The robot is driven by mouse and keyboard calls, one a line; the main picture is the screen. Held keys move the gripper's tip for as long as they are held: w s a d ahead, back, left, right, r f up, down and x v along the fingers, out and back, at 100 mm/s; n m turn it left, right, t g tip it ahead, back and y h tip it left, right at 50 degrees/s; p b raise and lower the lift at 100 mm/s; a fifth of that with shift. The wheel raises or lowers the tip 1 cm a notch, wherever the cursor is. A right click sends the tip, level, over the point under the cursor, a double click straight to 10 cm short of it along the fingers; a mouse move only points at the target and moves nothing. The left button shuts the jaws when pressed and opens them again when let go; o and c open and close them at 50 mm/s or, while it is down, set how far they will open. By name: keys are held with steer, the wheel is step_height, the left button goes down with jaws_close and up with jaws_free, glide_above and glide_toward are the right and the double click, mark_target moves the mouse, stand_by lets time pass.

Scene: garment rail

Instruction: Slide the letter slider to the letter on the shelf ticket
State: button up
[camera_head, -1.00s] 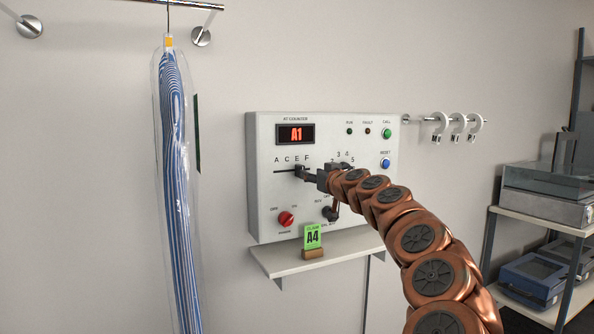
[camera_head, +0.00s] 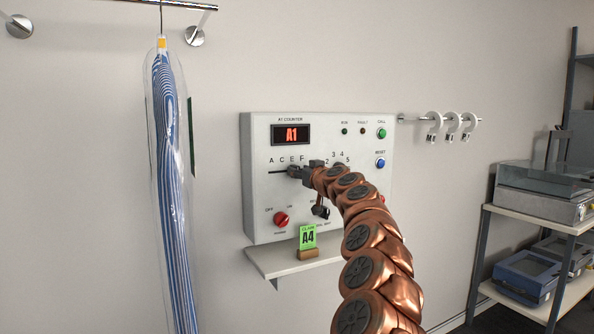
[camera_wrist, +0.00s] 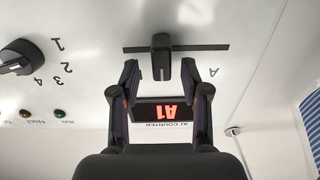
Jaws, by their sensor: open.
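The letter slider's dark knob (camera_wrist: 161,57) stands on a horizontal slot (camera_wrist: 205,47) in the grey control panel (camera_head: 258,215). In the upside-down wrist view it stands left of the letter A, partway along the slot. Its exact letter is unclear, as my fingers cover neighbouring letters. My gripper (camera_wrist: 159,72) is open, its fingers on either side of the knob with gaps showing. In the head view my gripper (camera_head: 298,172) is at the slot, around E and F. The green shelf ticket (camera_head: 307,237) reads A4. The display (camera_head: 291,134) reads A1.
A small shelf (camera_head: 275,262) below the panel holds the ticket. A red knob (camera_head: 281,219) is low on the panel. A numbered dial (camera_wrist: 18,57) is beside the slider. A bagged striped garment (camera_head: 168,190) hangs to the left. White rings (camera_head: 452,122) hang at right.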

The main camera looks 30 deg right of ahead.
steer(key=shift+w+f+p, duration=0.1)
steer(key=shift+w+p, duration=0.2)
steer(key=shift+w, duration=0.8)
jaws_close()
